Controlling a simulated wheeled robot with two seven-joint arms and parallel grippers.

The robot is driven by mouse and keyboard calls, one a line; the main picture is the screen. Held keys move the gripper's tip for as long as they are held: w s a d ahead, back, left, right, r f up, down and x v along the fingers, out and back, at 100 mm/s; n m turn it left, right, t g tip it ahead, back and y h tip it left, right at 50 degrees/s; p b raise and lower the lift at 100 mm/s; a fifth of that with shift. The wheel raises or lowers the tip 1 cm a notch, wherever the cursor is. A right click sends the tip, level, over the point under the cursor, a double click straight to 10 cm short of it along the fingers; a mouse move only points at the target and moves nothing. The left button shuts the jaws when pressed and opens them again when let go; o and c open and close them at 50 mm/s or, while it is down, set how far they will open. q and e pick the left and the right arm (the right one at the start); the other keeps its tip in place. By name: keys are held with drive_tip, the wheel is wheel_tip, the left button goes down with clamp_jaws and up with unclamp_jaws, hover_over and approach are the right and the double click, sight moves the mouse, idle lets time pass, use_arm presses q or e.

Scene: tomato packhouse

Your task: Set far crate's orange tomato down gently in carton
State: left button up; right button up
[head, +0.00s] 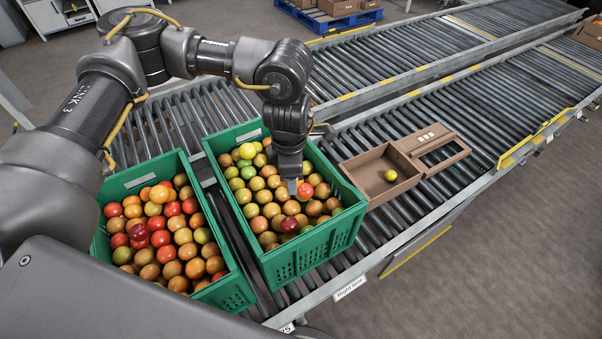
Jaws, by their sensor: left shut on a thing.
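My left gripper (292,186) reaches down from above into the farther green crate (310,262), at the level of its top tomatoes. It is shut on an orange tomato (305,191), partly hidden by the fingers, still among the others. The brown carton (373,188) stands open on the roller conveyor, to the right of this crate. A yellow-green tomato (390,175) lies inside it; the rest of its floor looks bare. My right gripper is out of view.
A nearer green crate (231,289) full of mixed tomatoes stands to the left. The carton's lid (452,158) with a window is folded back on its right. The rollers (490,120) beyond are clear. The farther crate's right wall stands between gripper and carton.

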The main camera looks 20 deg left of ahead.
use_arm(q)
drive_tip(key=s+a+r+m, duration=0.2)
drive_tip(key=s+a+m, duration=0.1)
drive_tip(key=m, duration=0.8)
drive_tip(key=s+a+r+m, duration=0.2)
drive_tip(key=s+m, duration=0.3)
drive_tip(key=m, duration=0.6)
drive_tip(key=shift+a+r, duration=0.35)
drive_tip(key=shift+a, duration=0.5)
drive_tip(key=shift+d, duration=0.1)
